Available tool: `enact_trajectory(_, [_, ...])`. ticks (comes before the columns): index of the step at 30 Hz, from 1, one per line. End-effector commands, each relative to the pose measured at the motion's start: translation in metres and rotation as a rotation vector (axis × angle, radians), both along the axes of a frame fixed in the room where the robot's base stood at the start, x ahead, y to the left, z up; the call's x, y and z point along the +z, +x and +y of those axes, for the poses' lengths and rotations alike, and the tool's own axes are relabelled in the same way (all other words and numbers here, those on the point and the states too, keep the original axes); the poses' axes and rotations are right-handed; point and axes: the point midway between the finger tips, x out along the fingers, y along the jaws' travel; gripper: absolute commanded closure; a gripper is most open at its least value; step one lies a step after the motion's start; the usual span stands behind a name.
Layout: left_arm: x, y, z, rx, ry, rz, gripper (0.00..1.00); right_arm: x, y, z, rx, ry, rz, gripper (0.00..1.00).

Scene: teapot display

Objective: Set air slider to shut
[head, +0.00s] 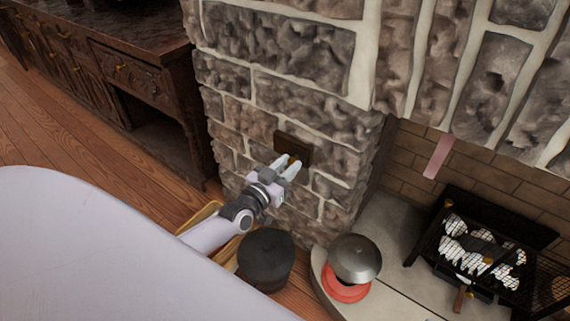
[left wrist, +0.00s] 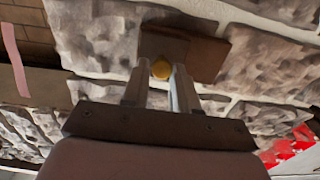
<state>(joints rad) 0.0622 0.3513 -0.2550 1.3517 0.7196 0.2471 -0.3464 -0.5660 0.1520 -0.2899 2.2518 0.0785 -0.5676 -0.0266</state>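A dark brown plate (head: 293,143) with a small yellow knob is mounted on the stone wall; it appears to be the air slider. In the left wrist view the plate (left wrist: 205,58) is straight ahead, with the round yellow knob (left wrist: 161,70) between my fingertips. My left gripper (head: 287,166) reaches up to the plate's lower part. Its two fingers (left wrist: 160,82) are apart, one on each side of the knob; whether they touch it I cannot tell. The slider's setting cannot be read. My right gripper is not in view.
A black pot (head: 265,260) stands below my left arm. A grey-lidded red pot (head: 352,262) sits on the hearth's edge (head: 385,240). A black fire grate (head: 485,250) is at the right. A dark wooden cabinet (head: 125,75) stands at the left.

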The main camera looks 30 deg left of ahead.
Motion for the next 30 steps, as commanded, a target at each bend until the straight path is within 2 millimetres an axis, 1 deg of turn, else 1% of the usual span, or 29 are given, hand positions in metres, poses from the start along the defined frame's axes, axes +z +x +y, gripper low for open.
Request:
enact_trajectory(1, [-0.002, -0.001, -0.005, -0.008, -0.003, 0.003, 0.56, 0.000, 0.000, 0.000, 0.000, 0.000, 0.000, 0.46])
enact_trajectory(2, [-0.002, -0.001, -0.005, -0.008, -0.003, 0.003, 0.51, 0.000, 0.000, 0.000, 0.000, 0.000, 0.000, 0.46])
enact_trajectory(10, [-0.001, -0.001, -0.002, -0.004, -0.002, 0.002, 0.51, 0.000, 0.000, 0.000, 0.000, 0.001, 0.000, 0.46])
enact_trajectory(14, [0.000, -0.007, -0.002, -0.003, -0.003, 0.003, 0.51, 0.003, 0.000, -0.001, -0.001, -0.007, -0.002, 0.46])
enact_trajectory(17, [0.001, -0.019, -0.001, -0.003, -0.003, 0.003, 0.51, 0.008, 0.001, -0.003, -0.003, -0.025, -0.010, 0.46])
enact_trajectory(21, [0.000, -0.040, 0.000, -0.005, -0.002, 0.005, 0.51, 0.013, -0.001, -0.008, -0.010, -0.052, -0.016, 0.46])
enact_trajectory(27, [0.000, -0.064, 0.002, -0.005, -0.002, 0.004, 0.51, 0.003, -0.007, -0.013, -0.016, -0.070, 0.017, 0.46])
enact_trajectory(30, [0.000, -0.070, 0.002, -0.005, -0.002, 0.002, 0.51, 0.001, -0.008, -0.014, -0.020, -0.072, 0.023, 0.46])
